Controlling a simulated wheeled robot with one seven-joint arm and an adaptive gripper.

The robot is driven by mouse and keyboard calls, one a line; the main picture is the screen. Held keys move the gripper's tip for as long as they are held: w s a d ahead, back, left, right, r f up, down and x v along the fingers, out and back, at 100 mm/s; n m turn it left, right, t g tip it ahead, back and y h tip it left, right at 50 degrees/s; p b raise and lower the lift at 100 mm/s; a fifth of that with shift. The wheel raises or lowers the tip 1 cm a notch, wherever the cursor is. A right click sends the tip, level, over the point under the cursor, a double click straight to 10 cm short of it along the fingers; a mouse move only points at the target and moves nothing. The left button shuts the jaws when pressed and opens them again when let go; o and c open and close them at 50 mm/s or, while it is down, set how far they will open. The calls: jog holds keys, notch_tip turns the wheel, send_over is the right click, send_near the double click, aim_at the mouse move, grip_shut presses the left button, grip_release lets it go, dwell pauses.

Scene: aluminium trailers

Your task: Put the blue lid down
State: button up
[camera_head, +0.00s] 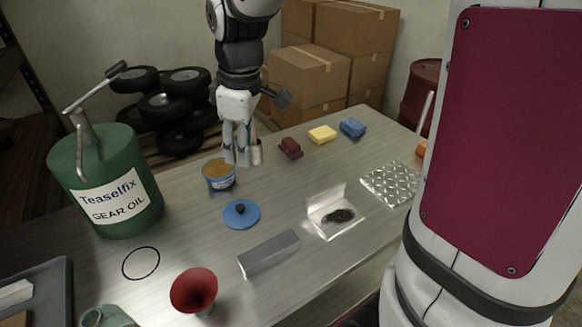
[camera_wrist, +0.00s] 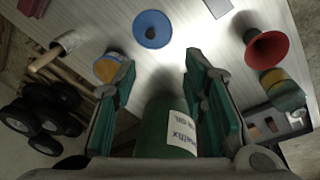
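The blue lid (camera_head: 241,214), a round disc with a dark knob, lies flat, knob up, on the metal table in front of the blue tub (camera_head: 219,174). The tub stands open and shows orange-brown contents. My gripper (camera_head: 241,160) is above the table by the tub, behind the lid and apart from it. In the wrist view the lid (camera_wrist: 152,29) lies beyond my spread fingers (camera_wrist: 152,58), with nothing between them. The tub (camera_wrist: 112,68) shows beside the left finger there. A thin black circle (camera_head: 141,263) is drawn on bare table at the front left.
A green gear oil can (camera_head: 107,185) stands at the left. Red (camera_head: 290,148), yellow (camera_head: 322,134) and blue (camera_head: 353,127) blocks sit at the back.

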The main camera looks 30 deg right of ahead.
jog(key=s+r+m+t, duration=0.1)
jog(key=s+r+m, duration=0.2)
jog(key=s, duration=0.6)
jog(key=s+r+m+t, duration=0.2)
jog(key=s+m, duration=0.4)
jog(key=s, duration=0.3)
jog(key=shift+v, duration=1)
